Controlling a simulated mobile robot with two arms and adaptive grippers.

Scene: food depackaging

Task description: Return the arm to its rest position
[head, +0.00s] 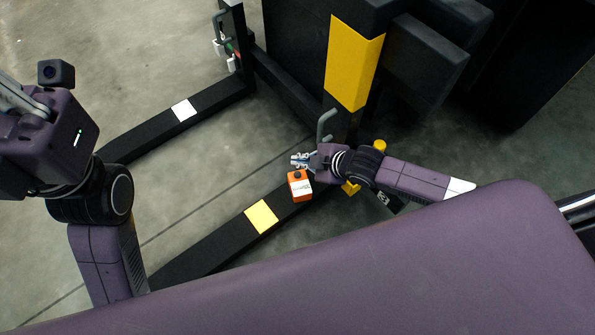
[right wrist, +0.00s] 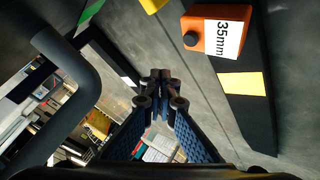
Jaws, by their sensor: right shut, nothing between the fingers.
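My right gripper (head: 300,160) is near the centre of the head view, its fingers close together and empty. In the right wrist view its fingertips (right wrist: 160,78) meet, with nothing between them. My right arm reaches in from the right, over the black floor beam. My left arm stands at the left of the head view, its wrist raised at the picture edge; its fingers are out of view.
An orange box (head: 300,186) with a white label, reading 35mm in the wrist view (right wrist: 215,32), sits by the right gripper. A yellow-marked black post (head: 354,65) rises behind. Black floor beams (head: 215,247) carry yellow and white patches. Open concrete floor (head: 150,70) lies left.

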